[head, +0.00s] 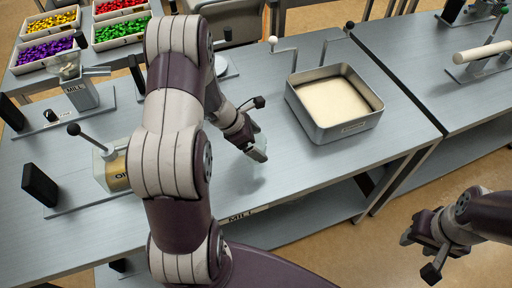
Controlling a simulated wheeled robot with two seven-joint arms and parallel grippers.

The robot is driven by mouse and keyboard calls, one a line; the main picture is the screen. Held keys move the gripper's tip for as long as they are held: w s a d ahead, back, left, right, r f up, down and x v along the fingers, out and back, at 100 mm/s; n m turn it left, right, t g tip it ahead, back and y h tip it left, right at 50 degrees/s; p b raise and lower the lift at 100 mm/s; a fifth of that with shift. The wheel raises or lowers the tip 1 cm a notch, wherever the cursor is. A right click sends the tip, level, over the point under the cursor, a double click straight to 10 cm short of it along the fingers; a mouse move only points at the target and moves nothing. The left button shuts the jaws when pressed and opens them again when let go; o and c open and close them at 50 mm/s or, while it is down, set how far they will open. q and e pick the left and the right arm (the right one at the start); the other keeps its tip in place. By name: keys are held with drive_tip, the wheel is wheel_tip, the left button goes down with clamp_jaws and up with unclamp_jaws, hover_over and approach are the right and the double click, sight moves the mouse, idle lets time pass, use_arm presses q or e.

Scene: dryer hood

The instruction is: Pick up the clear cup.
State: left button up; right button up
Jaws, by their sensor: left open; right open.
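The clear cup (256,170) stands on the grey metal table and is faint, with little contrast against the tabletop. My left gripper (257,152) is right at its upper part, reaching down from the left; its fingers cover some of the cup. The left gripper is open, and I cannot tell whether its fingers touch the cup. My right gripper (418,237) is open and empty, off the table's front edge at the lower right, above the floor.
A square metal tin (352,128) with pale contents stands right of the cup. A mill (82,94) and a glass-sided dispenser (113,170) stand at the left. Bins of coloured pieces (48,52) are at the back left. My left arm hides the table's middle left.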

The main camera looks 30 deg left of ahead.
use_arm(q)
drive_tip(key=shift+s, duration=0.1)
drive_tip(key=c, duration=1.1)
drive_tip(key=shift+r, duration=0.1)
